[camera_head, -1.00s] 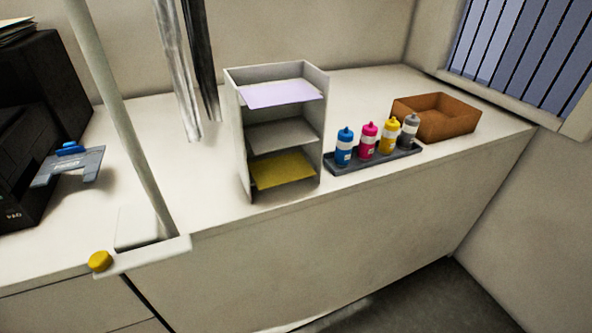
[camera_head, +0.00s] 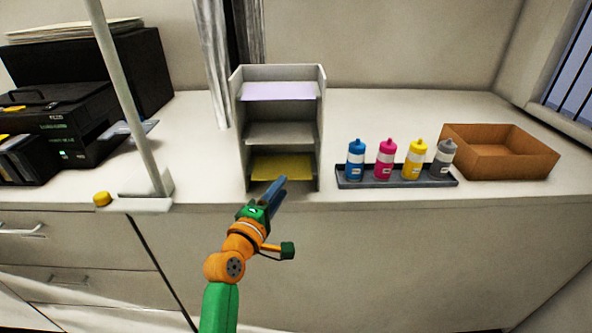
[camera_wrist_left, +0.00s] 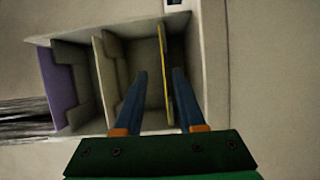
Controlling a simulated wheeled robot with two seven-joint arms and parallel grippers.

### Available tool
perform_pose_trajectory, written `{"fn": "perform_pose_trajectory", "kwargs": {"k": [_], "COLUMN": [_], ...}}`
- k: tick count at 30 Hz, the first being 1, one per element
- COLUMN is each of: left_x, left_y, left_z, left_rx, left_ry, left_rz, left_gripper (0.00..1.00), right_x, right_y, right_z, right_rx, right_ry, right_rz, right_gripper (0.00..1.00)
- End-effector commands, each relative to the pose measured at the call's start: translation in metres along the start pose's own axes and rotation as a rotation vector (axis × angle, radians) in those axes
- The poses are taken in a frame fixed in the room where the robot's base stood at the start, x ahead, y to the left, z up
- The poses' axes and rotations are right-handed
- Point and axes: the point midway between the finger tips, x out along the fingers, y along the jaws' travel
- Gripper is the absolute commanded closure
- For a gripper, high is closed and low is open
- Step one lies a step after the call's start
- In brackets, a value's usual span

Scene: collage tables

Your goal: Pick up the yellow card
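The yellow card (camera_head: 283,165) lies in the lowest compartment of a grey shelf unit (camera_head: 243,150). My left gripper (camera_head: 277,188) is in front of that compartment, coming up from below. In the left wrist view the two blue fingers (camera_wrist_left: 161,98) are apart. The yellow card (camera_wrist_left: 162,65) shows there nearly edge-on as a thin strip between them, closer to the right finger. I cannot tell whether that finger touches it. My right gripper is not in view.
A lilac sheet (camera_head: 280,91) lies on the top shelf. To the right stand a dark tray (camera_head: 400,183) with several coloured bottles and a brown box (camera_head: 515,163). At left are a pole stand (camera_head: 148,203), a yellow knob (camera_head: 102,199) and a black printer (camera_head: 85,128).

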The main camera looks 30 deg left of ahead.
Motion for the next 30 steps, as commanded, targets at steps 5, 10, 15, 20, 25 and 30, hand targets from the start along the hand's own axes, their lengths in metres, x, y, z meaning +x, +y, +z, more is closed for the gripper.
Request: {"fn": "perform_pose_trajectory", "kwargs": {"k": [5,10,15,20,25,30], "left_x": [0.021,0.05,0.07,0.071,0.07,0.07], "left_y": [0.003,-0.002,-0.003,-0.004,-0.004,-0.004], "left_z": [-0.004,-0.006,-0.006,-0.006,-0.006,-0.006], "left_rx": [-0.022,-0.019,-0.018,-0.017,-0.017,-0.017], "left_ry": [0.009,0.009,0.008,0.008,0.008,0.008], "left_rz": [0.013,0.012,0.01,0.01,0.01,0.01], "left_gripper": [0.61,0.61,0.61,0.61,0.96,1.0], "right_x": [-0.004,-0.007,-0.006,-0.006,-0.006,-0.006], "right_y": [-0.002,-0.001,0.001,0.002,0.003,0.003], "right_z": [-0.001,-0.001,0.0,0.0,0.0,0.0], "right_rx": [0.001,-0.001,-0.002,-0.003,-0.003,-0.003], "right_ry": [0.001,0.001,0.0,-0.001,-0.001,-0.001], "right_rz": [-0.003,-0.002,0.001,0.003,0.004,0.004], "right_gripper": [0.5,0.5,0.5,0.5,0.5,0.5]}}
